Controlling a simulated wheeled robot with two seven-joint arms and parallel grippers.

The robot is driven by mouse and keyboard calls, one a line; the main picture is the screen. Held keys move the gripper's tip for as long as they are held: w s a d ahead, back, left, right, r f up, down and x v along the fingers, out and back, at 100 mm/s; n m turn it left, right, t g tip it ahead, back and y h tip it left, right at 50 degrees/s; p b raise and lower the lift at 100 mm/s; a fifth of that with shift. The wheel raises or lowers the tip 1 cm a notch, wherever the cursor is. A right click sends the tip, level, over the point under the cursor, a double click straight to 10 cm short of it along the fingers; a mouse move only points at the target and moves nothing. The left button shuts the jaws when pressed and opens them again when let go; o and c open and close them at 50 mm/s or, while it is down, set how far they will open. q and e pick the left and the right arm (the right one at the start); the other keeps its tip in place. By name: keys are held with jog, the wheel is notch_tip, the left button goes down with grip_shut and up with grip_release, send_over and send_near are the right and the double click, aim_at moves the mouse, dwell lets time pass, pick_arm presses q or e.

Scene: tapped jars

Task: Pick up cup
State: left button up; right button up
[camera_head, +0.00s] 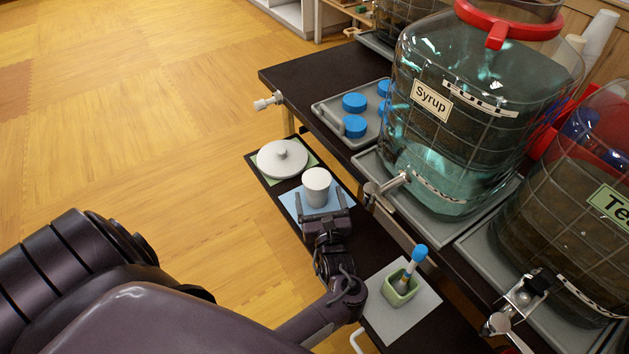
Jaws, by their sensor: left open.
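A white cup (316,186) stands upright on a blue mat (290,203) on the low dark shelf. My left gripper (324,205) is at the cup's near side, with its two fingers spread and pointing toward the cup. The fingertips are close to the cup's lower part; I cannot tell whether they touch it. My left arm comes in from the lower left. The gripper hides part of the mat. My right gripper is not in view.
A white lid (282,158) lies on a green mat beyond the cup. A green pot (402,286) with a blue-topped brush stands on a white sheet at the near end. The Syrup jar (460,120) and its tap (388,187) are on the higher table to the right.

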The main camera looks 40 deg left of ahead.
aim_at(315, 175)
pick_arm(q)
jog(key=shift+w+a, duration=0.35)
jog(key=b+x, duration=0.1)
jog(key=x, duration=0.4)
jog(key=shift+w+a, duration=0.2)
jog(key=shift+w, duration=0.15)
jog(key=c, duration=1.1)
jog(key=shift+o, duration=0.2)
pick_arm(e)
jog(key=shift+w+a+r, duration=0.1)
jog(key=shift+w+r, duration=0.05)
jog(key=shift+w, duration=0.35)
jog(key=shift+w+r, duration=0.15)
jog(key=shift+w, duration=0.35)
